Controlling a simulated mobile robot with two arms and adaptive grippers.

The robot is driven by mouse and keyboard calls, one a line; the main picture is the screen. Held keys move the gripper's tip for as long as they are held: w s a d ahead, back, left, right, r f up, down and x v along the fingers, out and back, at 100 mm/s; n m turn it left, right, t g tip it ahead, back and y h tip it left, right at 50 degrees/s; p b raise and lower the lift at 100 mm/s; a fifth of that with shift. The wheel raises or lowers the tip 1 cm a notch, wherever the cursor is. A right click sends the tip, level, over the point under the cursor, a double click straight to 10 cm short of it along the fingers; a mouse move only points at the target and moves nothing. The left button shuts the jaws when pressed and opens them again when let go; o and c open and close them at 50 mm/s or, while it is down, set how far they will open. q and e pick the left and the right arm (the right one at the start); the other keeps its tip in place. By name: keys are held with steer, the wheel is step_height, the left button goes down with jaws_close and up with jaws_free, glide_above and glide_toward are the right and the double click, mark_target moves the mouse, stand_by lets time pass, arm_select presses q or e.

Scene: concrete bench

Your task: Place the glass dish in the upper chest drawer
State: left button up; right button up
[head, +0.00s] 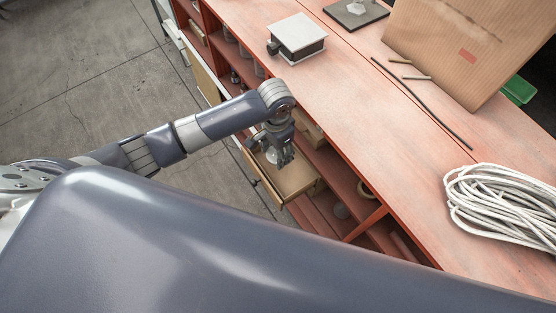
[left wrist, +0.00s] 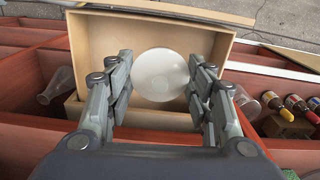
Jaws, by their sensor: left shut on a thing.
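The glass dish (left wrist: 160,75), round and whitish, is between the fingers of my left gripper (left wrist: 161,88) in the left wrist view, and the gripper is shut on it. A light wooden drawer (left wrist: 100,26) is pulled open and empty around the dish, which is over its inside. How far the dish is above the drawer floor I cannot tell. In the head view my left gripper (head: 284,158) points down over the open drawer (head: 297,181), and a bit of the dish (head: 271,155) shows beside the fingers. My right gripper is out of view.
Red open compartments flank the drawer, with a clear glass (left wrist: 55,87) on the left and several bottles (left wrist: 296,104) on the right. A cardboard box (head: 460,45), a grey box (head: 297,35) and a coiled cable (head: 500,203) are on the bench top.

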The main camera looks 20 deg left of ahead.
arm_select(q)
step_height(320, 180, down, 4)
steer(key=shift+r, duration=0.2)
step_height(320, 180, down, 3)
steer(key=shift+r+b, duration=0.15)
steer(key=shift+b, duration=0.15)
steer(key=shift+w+d+f, duration=0.15)
steer(key=shift+w+f, duration=0.05)
steer(key=shift+f, duration=0.15)
steer(key=o, duration=1.1)
steer(key=shift+f, duration=0.1)
step_height(320, 180, up, 8)
steer(key=shift+f+p, duration=0.1)
steer(key=shift+p, duration=0.35)
